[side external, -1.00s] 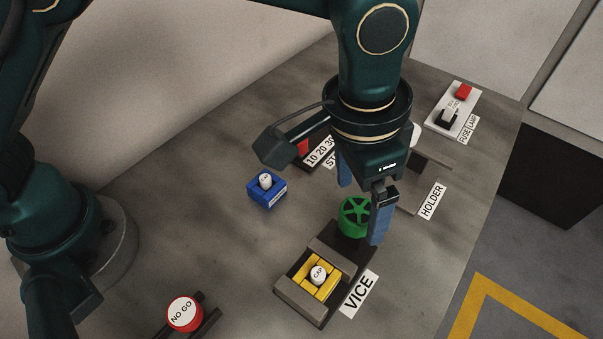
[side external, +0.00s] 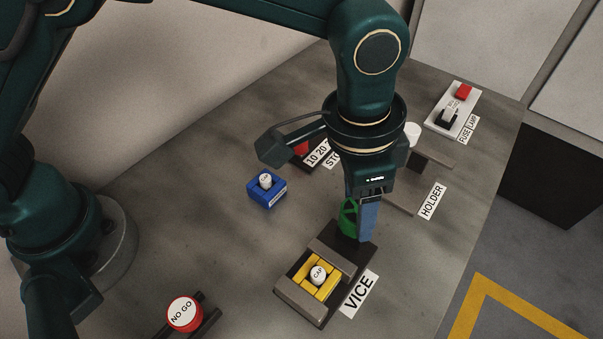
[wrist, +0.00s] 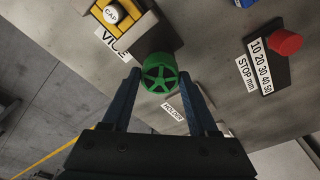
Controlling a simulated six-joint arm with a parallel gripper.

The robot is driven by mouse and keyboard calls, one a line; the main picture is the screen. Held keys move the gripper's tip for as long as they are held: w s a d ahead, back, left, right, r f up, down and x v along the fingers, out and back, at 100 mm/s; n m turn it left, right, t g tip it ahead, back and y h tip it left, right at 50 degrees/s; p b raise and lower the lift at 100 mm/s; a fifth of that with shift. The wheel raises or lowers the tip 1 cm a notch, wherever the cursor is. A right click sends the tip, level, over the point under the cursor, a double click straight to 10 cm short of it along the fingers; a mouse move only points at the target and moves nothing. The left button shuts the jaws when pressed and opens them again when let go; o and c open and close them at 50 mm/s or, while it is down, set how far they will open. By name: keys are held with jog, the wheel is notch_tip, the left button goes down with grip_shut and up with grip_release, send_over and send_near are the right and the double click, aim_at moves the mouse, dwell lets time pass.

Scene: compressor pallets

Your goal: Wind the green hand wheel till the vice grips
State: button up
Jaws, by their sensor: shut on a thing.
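The green hand wheel (side external: 348,217) stands at the back end of the vice (side external: 327,247), which is labelled VICE. A yellow block (side external: 309,285) with a white knob marked CAP (side external: 318,275) sits between the vice's jaws. My gripper (side external: 366,238) points down over the wheel and is shut on it, its blue fingers hiding part of the rim. In the wrist view the wheel (wrist: 159,73) with its spokes shows between the fingertips (wrist: 160,75). Whether the vice jaws press on the block I cannot tell.
A blue block (side external: 267,193) with a white knob lies left of the wheel. A red NO GO piece (side external: 184,314) is at the front left. The STOP scale (side external: 318,155), HOLDER (side external: 432,160) and fuse and lamp plate (side external: 453,108) stand behind. Bare table lies between them.

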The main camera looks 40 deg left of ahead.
aim_at(353, 209)
jog(key=shift+m, duration=0.8)
jog(key=o, duration=1.6)
jog(key=shift+c, duration=0.2)
jog(key=r, duration=0.4)
jog(key=shift+a+r, duration=0.3)
jog(key=shift+r, duration=0.05)
jog(key=a+r+n+t, duration=0.3)
jog(key=a+r+n, duration=0.2)
jog(key=a+r, duration=0.85)
jog(key=s+a+f+n+t+y, duration=0.1)
jog(key=s+a+f+n, duration=0.4)
jog(key=s+a+f, duration=0.4)
jog(key=shift+s+a+t, duration=0.3)
jog(key=shift+s+a, duration=0.1)
jog(key=shift+a, duration=0.5)
